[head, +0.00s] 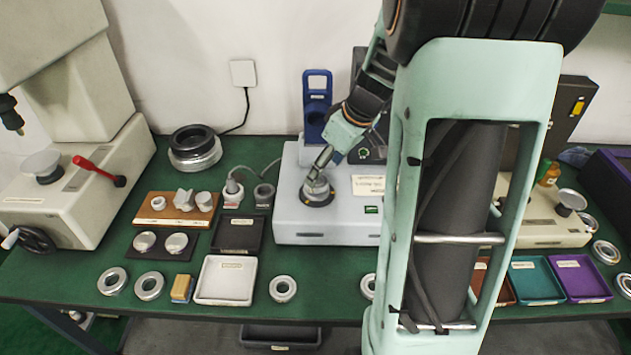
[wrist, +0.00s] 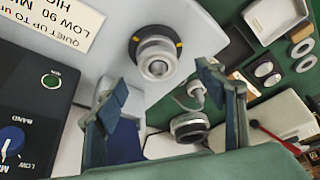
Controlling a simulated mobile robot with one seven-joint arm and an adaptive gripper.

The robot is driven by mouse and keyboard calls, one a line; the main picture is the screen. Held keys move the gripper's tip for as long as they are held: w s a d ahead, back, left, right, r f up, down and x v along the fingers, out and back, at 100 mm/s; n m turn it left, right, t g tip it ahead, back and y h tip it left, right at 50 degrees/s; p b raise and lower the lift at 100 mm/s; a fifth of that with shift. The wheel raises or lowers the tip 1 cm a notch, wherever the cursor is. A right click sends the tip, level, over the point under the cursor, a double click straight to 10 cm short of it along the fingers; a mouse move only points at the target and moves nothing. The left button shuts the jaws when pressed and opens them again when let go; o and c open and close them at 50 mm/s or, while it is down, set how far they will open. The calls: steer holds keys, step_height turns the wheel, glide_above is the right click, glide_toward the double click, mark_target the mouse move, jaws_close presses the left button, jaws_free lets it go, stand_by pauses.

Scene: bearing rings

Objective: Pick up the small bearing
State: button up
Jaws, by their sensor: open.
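A small metal bearing ring (wrist: 158,64) sits on the round dark mount with yellow marks on top of the pale grey machine (head: 290,215). In the head view this mount and ring (head: 317,187) are just below my gripper (head: 326,160). In the wrist view my gripper (wrist: 160,94) is open, with its two blue-padded fingers apart and nothing between them. The ring appears beyond the fingertips, between their lines. I cannot tell the exact gap, or whether the ring is the small bearing; several other rings lie on the table, including one (head: 283,288) in front of the machine.
A white tray (head: 226,301), a black tray (head: 238,247) and a wooden holder (head: 176,222) with metal parts stand left of the machine. A blue stand (head: 317,93) rises behind it. Teal (head: 536,297) and purple (head: 580,291) trays are at right. My arm hides the middle right.

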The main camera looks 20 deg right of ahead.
mark_target(323, 187)
steer(key=x, duration=0.5)
steer(key=shift+w+r, duration=0.1)
steer(key=shift+w, duration=0.15)
steer(key=shift+d, duration=0.1)
steer(key=c, duration=1.6)
steer(key=shift+o, duration=0.2)
steer(key=shift+r+p, duration=0.1)
steer(key=shift+p, duration=0.2)
